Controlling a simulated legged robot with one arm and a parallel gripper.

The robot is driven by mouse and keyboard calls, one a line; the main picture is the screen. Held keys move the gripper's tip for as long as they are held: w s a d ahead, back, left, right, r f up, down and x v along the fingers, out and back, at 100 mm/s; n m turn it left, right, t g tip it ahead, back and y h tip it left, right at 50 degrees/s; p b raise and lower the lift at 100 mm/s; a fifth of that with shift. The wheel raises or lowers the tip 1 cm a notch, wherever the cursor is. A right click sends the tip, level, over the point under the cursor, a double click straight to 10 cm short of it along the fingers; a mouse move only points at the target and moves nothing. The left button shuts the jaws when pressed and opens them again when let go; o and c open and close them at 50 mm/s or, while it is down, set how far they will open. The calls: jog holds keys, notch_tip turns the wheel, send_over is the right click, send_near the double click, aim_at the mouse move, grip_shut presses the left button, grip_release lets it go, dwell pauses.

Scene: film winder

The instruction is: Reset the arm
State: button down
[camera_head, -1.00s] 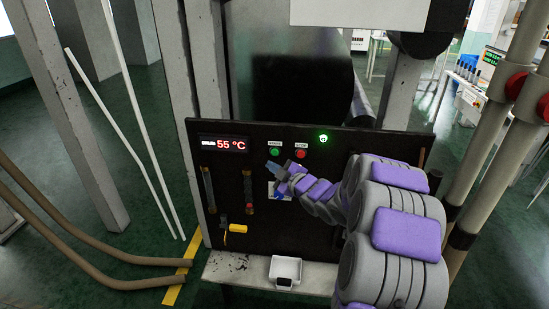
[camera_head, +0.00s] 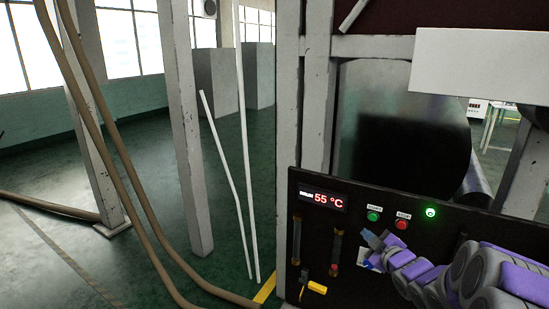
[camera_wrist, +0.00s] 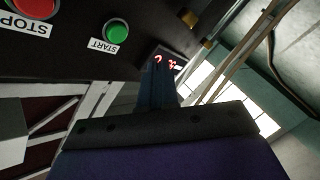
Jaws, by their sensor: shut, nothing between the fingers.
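My arm (camera_head: 462,277) reaches in from the lower right in the head view, grey with purple pads. My gripper (camera_head: 371,240) is in front of the black control panel (camera_head: 325,231), just below the green START button (camera_head: 373,216) and left of the red STOP button (camera_head: 401,225). In the wrist view my gripper (camera_wrist: 158,84) is shut and empty, with its fingers pointing toward the panel's red display. The START button (camera_wrist: 116,32) and STOP button (camera_wrist: 33,8) show upside down there, apart from the fingers.
The display (camera_head: 324,198) reads 55 °C, and a green light (camera_head: 431,212) is lit. A yellow-handled valve (camera_head: 315,287) sits low on the panel. Brown pipes (camera_head: 113,165) and white rods (camera_head: 228,165) stand at left. Open green floor (camera_head: 60,255) lies beyond.

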jog(key=s+a+m+g+h, duration=0.1)
jog(key=s+a+m+g, duration=0.2)
jog(key=s, duration=1.2)
jog(key=s+a+f+m+g, duration=0.1)
jog(key=s+a+m+g, duration=0.3)
jog(key=s+a+g, duration=0.5)
jog(key=s+a+f+m+g+h, duration=0.1)
jog(key=s+a+m+g, duration=0.3)
jog(key=s, duration=1.9)
jog(key=a+g, duration=0.1)
jog(key=a, duration=0.1)
jog(key=shift+s+a+g+h, duration=0.25)
jog(key=shift+a+g+h, duration=0.05)
jog(key=shift+a+g, duration=0.1)
